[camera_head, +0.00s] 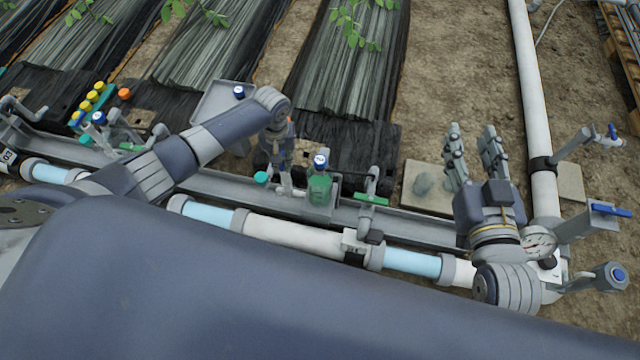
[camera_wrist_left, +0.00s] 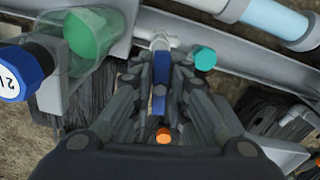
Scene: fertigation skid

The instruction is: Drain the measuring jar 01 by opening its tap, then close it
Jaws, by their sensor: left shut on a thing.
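A clear measuring jar (camera_head: 320,188) with a blue cap and green liquid stands on the skid rail, right of my left gripper (camera_head: 284,180). I cannot read its number. In the left wrist view the jar (camera_wrist_left: 88,35) lies at upper left, its blue cap (camera_wrist_left: 22,72) nearest the camera. My left gripper (camera_wrist_left: 160,92) points down beside the jar and is shut on a narrow blue tap handle (camera_wrist_left: 159,98) at a grey pipe fitting. My right gripper (camera_head: 472,138) is open and empty, fingers pointing up the picture, away from the jar.
A teal knob (camera_head: 261,178) sits close left of the left gripper. A green-handled valve (camera_head: 371,199) stands right of the jar. A white and clear pipe (camera_head: 290,231) runs in front.

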